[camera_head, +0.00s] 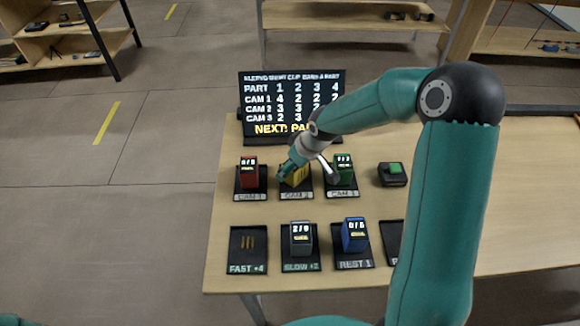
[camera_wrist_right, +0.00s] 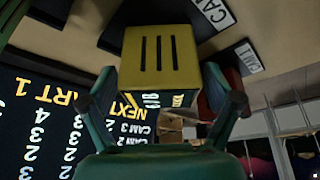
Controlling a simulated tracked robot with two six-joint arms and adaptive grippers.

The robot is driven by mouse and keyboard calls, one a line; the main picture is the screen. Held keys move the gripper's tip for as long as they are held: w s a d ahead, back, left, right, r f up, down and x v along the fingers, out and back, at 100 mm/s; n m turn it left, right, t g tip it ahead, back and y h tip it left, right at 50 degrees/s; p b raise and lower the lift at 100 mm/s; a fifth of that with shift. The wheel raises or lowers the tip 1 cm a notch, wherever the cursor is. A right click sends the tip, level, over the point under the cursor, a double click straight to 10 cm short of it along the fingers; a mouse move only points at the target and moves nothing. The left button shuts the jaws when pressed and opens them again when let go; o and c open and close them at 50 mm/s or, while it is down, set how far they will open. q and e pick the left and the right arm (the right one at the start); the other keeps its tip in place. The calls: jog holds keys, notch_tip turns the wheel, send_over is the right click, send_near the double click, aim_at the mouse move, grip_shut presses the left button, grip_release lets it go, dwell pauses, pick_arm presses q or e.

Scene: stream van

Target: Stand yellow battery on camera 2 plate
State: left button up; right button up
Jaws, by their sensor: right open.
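The yellow battery (camera_head: 297,177) is at the plate labelled CAM 2 (camera_head: 297,195) in the head view, partly covered by my right gripper (camera_head: 293,167). It looks upright, but its base contact is hard to make out. In the right wrist view the yellow battery (camera_wrist_right: 160,58) shows a face with three dark slots and a small lit display below. My right gripper (camera_wrist_right: 160,103) is open, with one finger on either side of the battery's lower end; gaps show beside it. My left gripper is not in view.
A red battery (camera_head: 249,174) and a green battery (camera_head: 344,170) stand on neighbouring plates. Grey (camera_head: 301,238) and blue (camera_head: 354,235) batteries stand in the front row; the FAST plate (camera_head: 247,262) is empty. A scoreboard (camera_head: 290,100) stands close behind. A green-button box (camera_head: 392,173) is right.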

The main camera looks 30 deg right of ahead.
jog(key=a+v, duration=0.1)
jog(key=v, duration=1)
jog(key=shift+s+d, duration=0.2)
jog(key=shift+d, duration=0.3)
jog(key=shift+r, duration=0.1)
